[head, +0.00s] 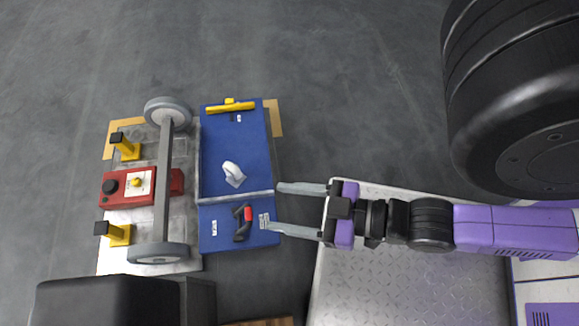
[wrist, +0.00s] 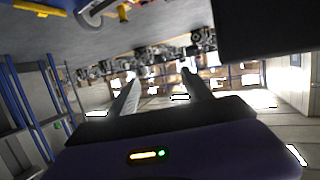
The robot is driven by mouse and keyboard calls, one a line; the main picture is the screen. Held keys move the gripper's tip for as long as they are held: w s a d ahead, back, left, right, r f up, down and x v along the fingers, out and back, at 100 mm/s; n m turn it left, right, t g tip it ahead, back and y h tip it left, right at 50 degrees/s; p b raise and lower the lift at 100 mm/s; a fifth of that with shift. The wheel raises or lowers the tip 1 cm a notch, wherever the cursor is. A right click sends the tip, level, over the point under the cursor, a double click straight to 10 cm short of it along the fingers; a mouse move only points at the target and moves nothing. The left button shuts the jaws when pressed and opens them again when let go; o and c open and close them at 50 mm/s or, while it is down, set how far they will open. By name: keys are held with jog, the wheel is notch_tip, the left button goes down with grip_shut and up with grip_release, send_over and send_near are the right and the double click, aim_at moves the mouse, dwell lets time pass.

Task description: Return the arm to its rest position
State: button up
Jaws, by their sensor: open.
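My gripper (head: 273,206) is open in the head view, with its two pale fingers apart and nothing between them. It is at the end of my purple and black arm, which reaches in from the right. The fingertips are at the right edge of a blue tray (head: 218,160); their height above it is hard to tell. In the wrist view my gripper (wrist: 158,85) also shows two spread fingers with empty space between them, facing across the hall.
The tray holds a yellow-handled tool (head: 231,108), a white object (head: 233,173) and a black-and-red tool (head: 243,222). Left of it, a wheeled axle (head: 163,180) lies over a pale plate beside a red box (head: 115,188) and yellow posts. Grey floor is clear above.

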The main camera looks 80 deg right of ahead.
jog(key=r, duration=0.3)
jog(key=shift+s+a+r+y, duration=0.1)
jog(key=shift+s+a+y, duration=0.15)
jog(key=shift+a+y, duration=0.1)
notch_tip(320, 180, up, 33)
jog(key=p, duration=3.2)
jog(key=shift+p, duration=0.4)
